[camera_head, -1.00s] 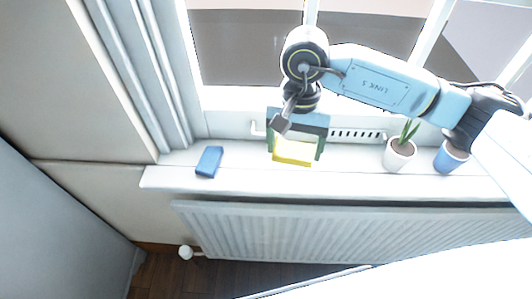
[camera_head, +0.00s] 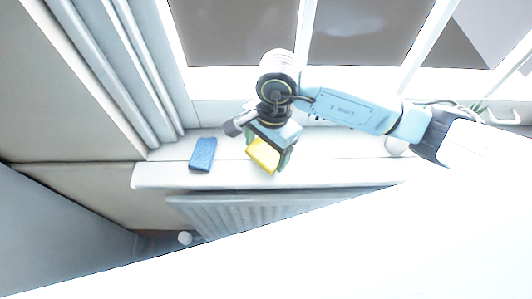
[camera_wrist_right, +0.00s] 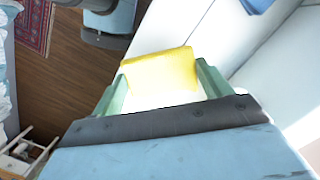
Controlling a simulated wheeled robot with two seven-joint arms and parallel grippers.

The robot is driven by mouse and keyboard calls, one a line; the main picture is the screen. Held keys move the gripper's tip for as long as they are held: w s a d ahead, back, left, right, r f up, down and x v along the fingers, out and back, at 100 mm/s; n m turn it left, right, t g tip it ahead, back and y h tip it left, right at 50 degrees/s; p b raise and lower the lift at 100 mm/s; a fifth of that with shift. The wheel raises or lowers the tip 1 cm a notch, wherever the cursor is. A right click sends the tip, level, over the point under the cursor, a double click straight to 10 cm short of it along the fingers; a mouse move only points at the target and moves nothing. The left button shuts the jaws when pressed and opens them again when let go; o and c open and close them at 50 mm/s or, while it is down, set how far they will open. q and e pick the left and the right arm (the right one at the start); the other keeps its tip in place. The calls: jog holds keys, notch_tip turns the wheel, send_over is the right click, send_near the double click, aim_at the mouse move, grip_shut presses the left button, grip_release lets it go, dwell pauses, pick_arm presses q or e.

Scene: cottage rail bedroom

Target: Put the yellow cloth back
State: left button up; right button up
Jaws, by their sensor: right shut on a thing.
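The yellow cloth (camera_head: 263,155) is a small flat yellow piece held between the green fingers of my right gripper (camera_head: 267,161). In the right wrist view the cloth (camera_wrist_right: 158,74) spans the gap between both fingers. My right gripper is shut on it, over the white windowsill (camera_head: 330,174). Whether the cloth touches the sill is hard to tell. My left gripper is not in view.
A blue cloth or sponge (camera_head: 203,154) lies on the sill to the left of my right gripper. A pot (camera_head: 397,146) stands to the right, partly behind my arm. A radiator (camera_head: 235,222) is below the sill. Window and curtain border the sill.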

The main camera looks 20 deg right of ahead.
aim_at(268, 149)
notch_tip(268, 149, down, 3)
jog(key=shift+r, duration=0.15)
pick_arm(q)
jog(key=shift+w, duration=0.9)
pick_arm(e)
jog(key=shift+f, duration=0.25)
jog(key=shift+f+b, duration=0.15)
jog(key=shift+b, duration=0.15)
jog(key=o, duration=0.9)
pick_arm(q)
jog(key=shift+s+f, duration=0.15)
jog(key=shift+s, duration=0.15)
pick_arm(e)
jog(key=shift+r, duration=0.2)
